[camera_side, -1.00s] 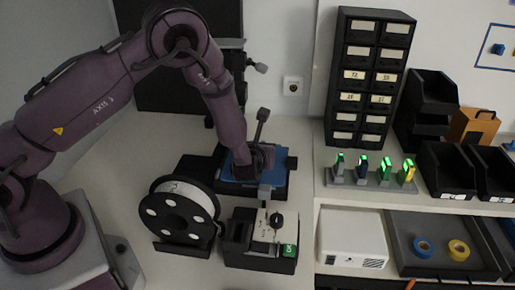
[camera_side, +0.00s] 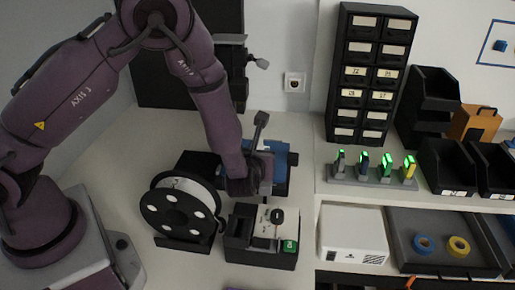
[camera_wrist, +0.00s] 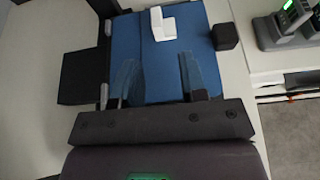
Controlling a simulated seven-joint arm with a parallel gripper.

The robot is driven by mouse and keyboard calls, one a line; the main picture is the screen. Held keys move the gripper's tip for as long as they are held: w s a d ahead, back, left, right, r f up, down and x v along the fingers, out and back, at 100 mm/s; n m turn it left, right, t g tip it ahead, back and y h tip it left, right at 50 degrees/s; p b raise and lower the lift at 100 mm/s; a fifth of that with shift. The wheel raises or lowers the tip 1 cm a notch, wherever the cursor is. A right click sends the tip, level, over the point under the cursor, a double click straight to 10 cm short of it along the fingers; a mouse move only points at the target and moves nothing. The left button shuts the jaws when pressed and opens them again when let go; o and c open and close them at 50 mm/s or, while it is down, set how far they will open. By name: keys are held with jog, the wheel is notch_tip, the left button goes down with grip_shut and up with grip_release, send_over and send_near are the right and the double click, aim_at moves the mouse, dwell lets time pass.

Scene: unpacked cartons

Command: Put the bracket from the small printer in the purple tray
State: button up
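The small printer has a blue bed (camera_side: 281,158) behind my gripper in the side view; the bed also fills the middle of the wrist view (camera_wrist: 160,75). A white, L-shaped bracket (camera_wrist: 162,24) lies on the bed near its far edge in the wrist view. It is beyond my fingertips and apart from them. A small black block (camera_wrist: 225,36) is to its right. My gripper (camera_wrist: 158,60) is open, with nothing between its fingers. In the side view my gripper (camera_side: 243,188) is at the bed's near left edge, and the bracket cannot be made out.
A filament spool (camera_side: 180,208) stands left of my gripper. A dark box with a knob and green button (camera_side: 262,245) is in front. Right are a drawer cabinet (camera_side: 372,75), a rack with green lights (camera_side: 375,175), black bins (camera_side: 447,168) and a grey tray with tape rolls (camera_side: 440,225).

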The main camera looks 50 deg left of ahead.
jog(key=v, duration=0.4)
jog(key=shift+s+d+r, duration=0.1)
jog(key=shift+s+d, duration=0.05)
jog(key=shift+d, duration=0.05)
jog(key=shift+o, duration=0.5)
jog(key=shift+s+d+r, duration=0.15)
jog(key=shift+s+d, duration=0.05)
jog(key=shift+s, duration=0.1)
